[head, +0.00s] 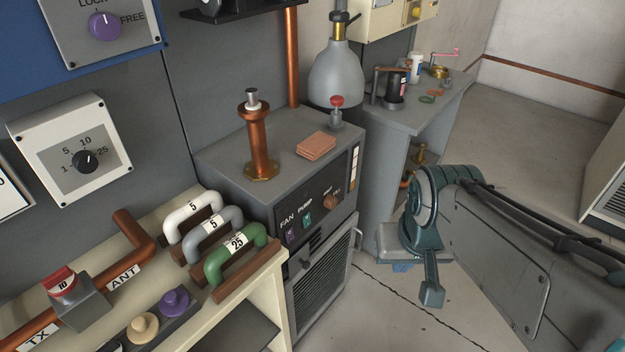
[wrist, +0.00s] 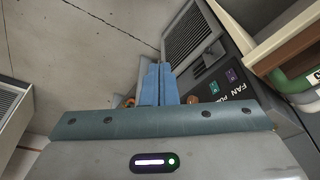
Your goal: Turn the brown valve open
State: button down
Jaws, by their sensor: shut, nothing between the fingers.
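The brown valve (head: 330,202) is a small round knob on the dark front panel of the grey cabinet, right of the FAN and PUMP switches. In the wrist view a brown knob (wrist: 192,99), probably this valve, shows just right of my fingers, partly hidden by the gripper body. My gripper (wrist: 157,70) has blue fingers, which are together with nothing between them. In the head view only a bit of blue of the gripper (head: 403,267) shows under my wrist, to the right of and apart from the cabinet. I cannot read the valve's setting clearly.
The grey cabinet (head: 228,158) carries a copper post (head: 258,140), reddish-brown slabs (head: 316,146) and a red-topped valve (head: 337,107). A cream bench (head: 265,290) with coloured handles stands at its left. A side table (head: 425,116) stands behind. Floor in front is clear.

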aim_at(331, 201)
jog(key=z, duration=1.15)
jog(key=i, duration=0.35)
jog(key=u, duration=0.55)
